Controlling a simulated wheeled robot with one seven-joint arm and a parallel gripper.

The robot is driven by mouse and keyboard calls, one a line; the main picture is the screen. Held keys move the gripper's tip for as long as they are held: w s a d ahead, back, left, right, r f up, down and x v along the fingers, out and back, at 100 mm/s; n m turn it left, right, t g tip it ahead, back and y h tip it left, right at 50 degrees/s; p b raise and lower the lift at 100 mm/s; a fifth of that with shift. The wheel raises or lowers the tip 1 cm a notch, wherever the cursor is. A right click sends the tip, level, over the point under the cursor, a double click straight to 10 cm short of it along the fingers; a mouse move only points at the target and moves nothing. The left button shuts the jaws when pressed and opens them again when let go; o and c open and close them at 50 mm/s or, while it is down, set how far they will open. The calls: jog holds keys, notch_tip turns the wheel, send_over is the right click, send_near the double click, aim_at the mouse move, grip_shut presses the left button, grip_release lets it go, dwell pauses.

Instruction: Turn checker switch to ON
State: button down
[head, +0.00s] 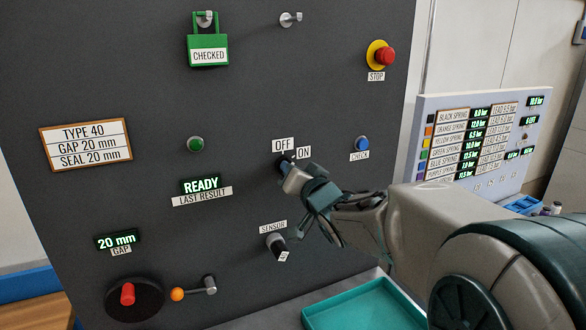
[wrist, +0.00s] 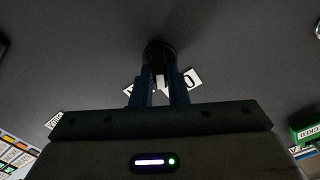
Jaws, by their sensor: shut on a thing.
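The checker switch (head: 285,161) is a black rotary knob on the dark panel, below the OFF label (head: 283,145) and beside the ON label (head: 304,152). My gripper (head: 290,176) is at the knob and partly hides it. In the wrist view, the fingers (wrist: 159,88) are shut on the black knob (wrist: 158,52), one on each side. The fingers cover parts of the OFF and ON labels in that view. I cannot tell exactly which label the knob points at.
The sensor knob (head: 276,244) sits just below my gripper. A blue CHECK button (head: 361,143) is to the right, and a red STOP button (head: 385,56) is above it. A teal tray (head: 365,308) lies below. A green CHECKED padlock (head: 208,50) hangs at the upper left.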

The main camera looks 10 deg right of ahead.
jog(key=m+p, duration=0.1)
jog(key=m, duration=0.4)
jog(key=shift+d+f+m, duration=0.1)
jog(key=shift+m, duration=0.2)
dwell(0.4)
jog(key=c, duration=1.4)
grip_release()
jog(key=shift+c, duration=0.2)
jog(key=shift+s, duration=0.1)
jog(key=s+d+b, duration=0.2)
jog(key=s, duration=1.1)
jog(key=shift+s+d, duration=0.2)
jog(key=shift+d, duration=0.1)
